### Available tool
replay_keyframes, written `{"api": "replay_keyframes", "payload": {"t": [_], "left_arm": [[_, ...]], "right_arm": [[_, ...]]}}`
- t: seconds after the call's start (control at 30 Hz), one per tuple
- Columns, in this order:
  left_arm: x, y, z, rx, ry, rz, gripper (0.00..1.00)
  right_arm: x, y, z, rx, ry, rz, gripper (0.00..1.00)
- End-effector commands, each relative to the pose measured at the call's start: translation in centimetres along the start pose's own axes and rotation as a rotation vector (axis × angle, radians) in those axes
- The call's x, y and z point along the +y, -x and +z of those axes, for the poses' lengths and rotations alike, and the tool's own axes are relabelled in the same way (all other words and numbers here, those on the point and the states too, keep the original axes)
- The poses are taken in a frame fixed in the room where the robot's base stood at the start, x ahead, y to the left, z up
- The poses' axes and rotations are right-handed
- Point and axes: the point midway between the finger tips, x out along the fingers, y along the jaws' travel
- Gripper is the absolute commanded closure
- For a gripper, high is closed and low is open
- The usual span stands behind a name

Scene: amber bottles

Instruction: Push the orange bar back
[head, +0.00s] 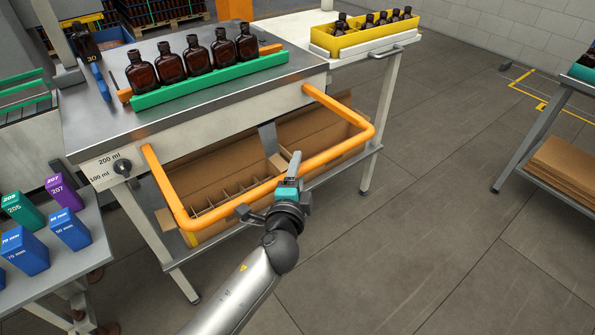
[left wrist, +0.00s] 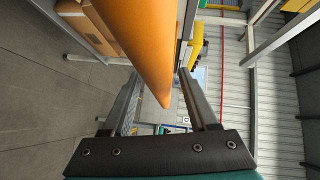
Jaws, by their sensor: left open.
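The orange bar (head: 330,160) is a U-shaped rail. Its two side arms join the front of the metal workbench, and it stands out from the bench, its front run over the open cardboard box below. My left gripper (head: 294,167) is at the middle of that front run, overlapping it in the head view; contact cannot be told there. In the left wrist view the orange bar (left wrist: 130,40) is large and close, passing by the open fingers of my left gripper (left wrist: 158,78). The fingers hold nothing. My right gripper is not in view.
Several amber bottles (head: 197,55) stand behind a green rail (head: 210,81) on the workbench (head: 90,124). A divided cardboard box (head: 213,151) sits on the shelf below. Coloured boxes (head: 24,252) stand on a side table at left. The floor (head: 440,220) at right is clear.

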Motion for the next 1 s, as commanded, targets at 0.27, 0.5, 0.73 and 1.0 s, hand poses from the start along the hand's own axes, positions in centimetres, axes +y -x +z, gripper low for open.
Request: {"api": "replay_keyframes", "payload": {"t": [0.27,0.5,0.73,1.0], "left_arm": [[-0.02,0.02,0.00,0.000,0.000,0.000,0.55],[-0.01,0.04,0.01,0.000,-0.001,0.000,0.82],[0.02,0.04,0.02,0.000,-0.001,0.000,1.00],[0.05,0.05,0.03,-0.001,-0.001,0.001,1.00]], "right_arm": [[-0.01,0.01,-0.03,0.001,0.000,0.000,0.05],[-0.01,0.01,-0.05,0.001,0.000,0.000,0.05],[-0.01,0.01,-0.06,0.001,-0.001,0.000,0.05],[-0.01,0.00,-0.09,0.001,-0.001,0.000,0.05]]}}
